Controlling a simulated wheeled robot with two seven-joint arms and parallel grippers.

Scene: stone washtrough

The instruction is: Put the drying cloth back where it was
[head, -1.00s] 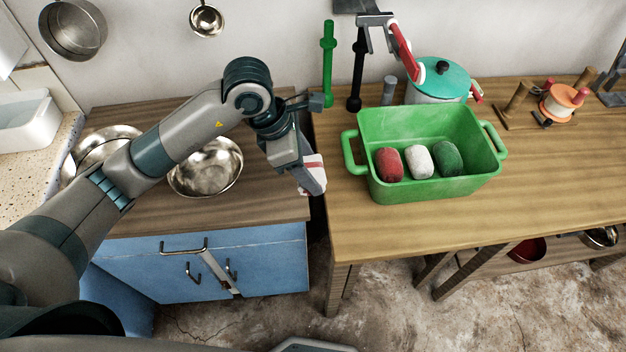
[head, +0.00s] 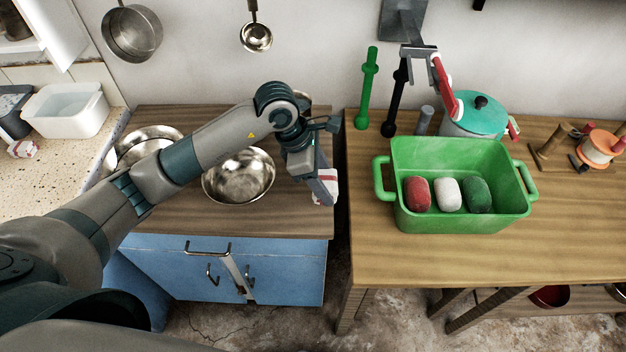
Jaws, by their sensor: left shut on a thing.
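The drying cloth (head: 330,184), white with a red stripe, is held in my left gripper (head: 322,190). The gripper is shut on it near the right edge of the wooden top of the blue cabinet. The gripper's fingers hide part of the cloth, and I cannot tell whether it touches the top. My right gripper is out of view.
Metal bowls (head: 238,176) stand left of the gripper. A green tub (head: 455,220) with red, white and dark green rolls stands on the right table (head: 400,262), beyond a narrow gap.

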